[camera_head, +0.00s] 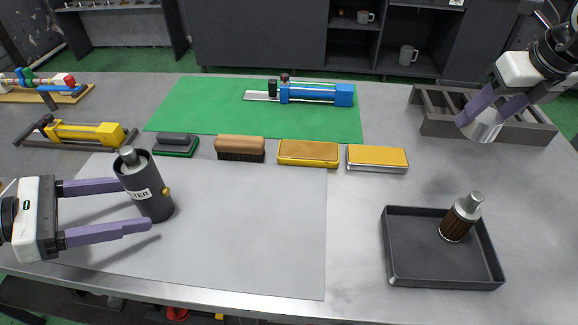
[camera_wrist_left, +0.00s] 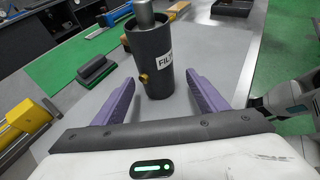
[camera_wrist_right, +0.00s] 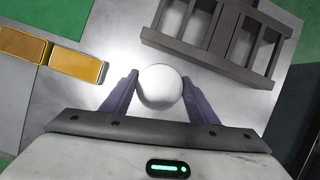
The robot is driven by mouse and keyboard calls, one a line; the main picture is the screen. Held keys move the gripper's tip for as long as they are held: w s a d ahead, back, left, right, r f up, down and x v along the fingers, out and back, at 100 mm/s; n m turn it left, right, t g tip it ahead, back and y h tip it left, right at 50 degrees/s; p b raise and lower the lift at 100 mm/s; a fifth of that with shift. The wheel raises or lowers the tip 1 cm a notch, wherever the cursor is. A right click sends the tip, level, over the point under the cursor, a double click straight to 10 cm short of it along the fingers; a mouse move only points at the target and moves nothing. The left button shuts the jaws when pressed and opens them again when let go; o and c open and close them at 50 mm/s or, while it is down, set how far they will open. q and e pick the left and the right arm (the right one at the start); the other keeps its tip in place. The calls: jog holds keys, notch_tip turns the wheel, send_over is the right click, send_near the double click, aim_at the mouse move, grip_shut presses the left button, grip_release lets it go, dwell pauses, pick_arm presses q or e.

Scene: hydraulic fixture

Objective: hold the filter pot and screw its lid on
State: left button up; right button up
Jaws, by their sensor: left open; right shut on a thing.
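The filter pot (camera_head: 148,192) is a dark grey cylinder with a white "FILTER" label and small brass fittings. It stands upright on the light grey mat, with a grey metal piece showing at its open top. My left gripper (camera_head: 138,206) is open, its fingers on either side of the pot; the pot also shows between them in the left wrist view (camera_wrist_left: 158,65). My right gripper (camera_head: 490,110) is shut on a round silvery lid (camera_head: 484,126), held raised at the right near the dark rack. In the right wrist view the lid (camera_wrist_right: 160,87) looks like a pale disc between the fingers.
A black tray (camera_head: 398,274) at the front right holds a brown pleated filter cartridge (camera_head: 458,222). A dark slotted rack (camera_head: 432,120) stands at the back right. Brushes and yellow pads (camera_head: 308,153) line the mat's far edge. The mat's middle is clear.

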aim_at(136, 164)
pick_arm(q)
jog(key=shift+p+x, duration=0.65)
jog(key=shift+x, duration=1.35)
pick_arm(e)
jog(key=shift+r, duration=0.65)
pick_arm(q)
jog(key=shift+w+d+f, duration=0.35)
jog(key=shift+w+f, duration=0.05)
pick_arm(e)
jog(key=shift+r, duration=0.1)
pick_arm(q)
jog(key=c, duration=1.3)
notch_tip(136, 164, up, 10)
jog(key=shift+r, duration=0.1)
